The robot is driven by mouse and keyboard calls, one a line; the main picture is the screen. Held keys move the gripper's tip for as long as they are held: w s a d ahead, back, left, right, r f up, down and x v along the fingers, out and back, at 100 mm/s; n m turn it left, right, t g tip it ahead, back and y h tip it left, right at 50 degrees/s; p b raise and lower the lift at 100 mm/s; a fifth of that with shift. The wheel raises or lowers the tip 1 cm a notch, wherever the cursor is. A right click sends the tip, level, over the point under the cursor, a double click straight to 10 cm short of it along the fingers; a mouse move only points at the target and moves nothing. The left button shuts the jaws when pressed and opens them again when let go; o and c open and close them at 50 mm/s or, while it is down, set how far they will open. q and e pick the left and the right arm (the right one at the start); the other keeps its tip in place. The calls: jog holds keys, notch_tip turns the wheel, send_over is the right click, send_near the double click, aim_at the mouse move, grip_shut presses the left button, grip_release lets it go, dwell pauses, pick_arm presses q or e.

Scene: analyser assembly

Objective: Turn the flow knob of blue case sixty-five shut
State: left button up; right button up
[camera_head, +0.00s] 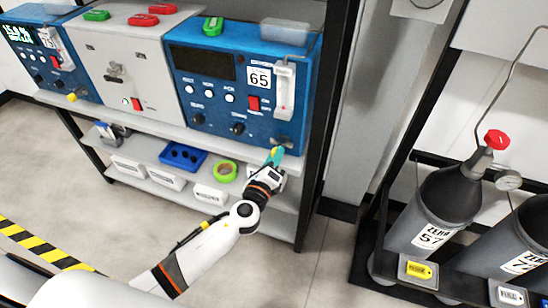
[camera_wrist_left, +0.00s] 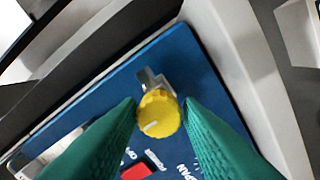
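Blue case sixty-five (camera_head: 213,103) stands on the upper shelf, with a "65" label on its front. Its flow knob (camera_wrist_left: 158,115) shows in the left wrist view as a yellow round knob with a white line, on a metal fitting. In the head view the knob is hidden by my left gripper (camera_head: 275,156), which is at the case's lower right corner. In the wrist view my left gripper (camera_wrist_left: 160,104) is open, one green finger on each side of the knob, with narrow gaps visible. My right gripper is not in view.
A grey case (camera_head: 119,66) and another blue case (camera_head: 80,92) stand to the left. The lower shelf holds a blue tray (camera_head: 183,156), green tape (camera_head: 225,171) and white bins. A black shelf post (camera_head: 322,120) is close on the right; gas cylinders (camera_head: 437,205) stand beyond.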

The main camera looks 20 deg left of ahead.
pick_arm(q)
jog(key=shift+o, duration=1.4)
jog(key=s+b, duration=0.2)
jog(key=s, duration=1)
jog(key=shift+a, duration=0.2)
jog(key=shift+f, duration=0.1)
jog(key=s+a+f+n+g, duration=0.2)
jog(key=f+n+g, duration=0.1)
jog(key=f, duration=0.6)
jog(key=s+a+f+n+g+y+p, duration=0.1)
jog(key=s+a+f+n+g, duration=0.15)
jog(key=f, duration=0.65)
jog(key=s+a+f+n+g, duration=0.1)
jog(key=s+f+n+g, duration=0.2)
jog(key=f, duration=0.6)
jog(key=s+f+n+g, duration=0.2)
jog(key=s+f+n, duration=0.2)
jog(key=s, duration=0.5)
jog(key=s+f+n+g, duration=0.3)
jog(key=s+f+n, duration=0.2)
jog(key=s+f, duration=0.3)
jog(key=s+f+n+g+p, duration=0.1)
jog(key=s+f+n+g, duration=0.2)
jog(key=s+f, duration=0.4)
jog(key=s+n, duration=0.1)
jog(key=s, duration=0.3)
jog(key=shift+s+a+n, duration=0.15)
jog(key=shift+a+n, duration=0.15)
jog(key=shift+n, duration=0.05)
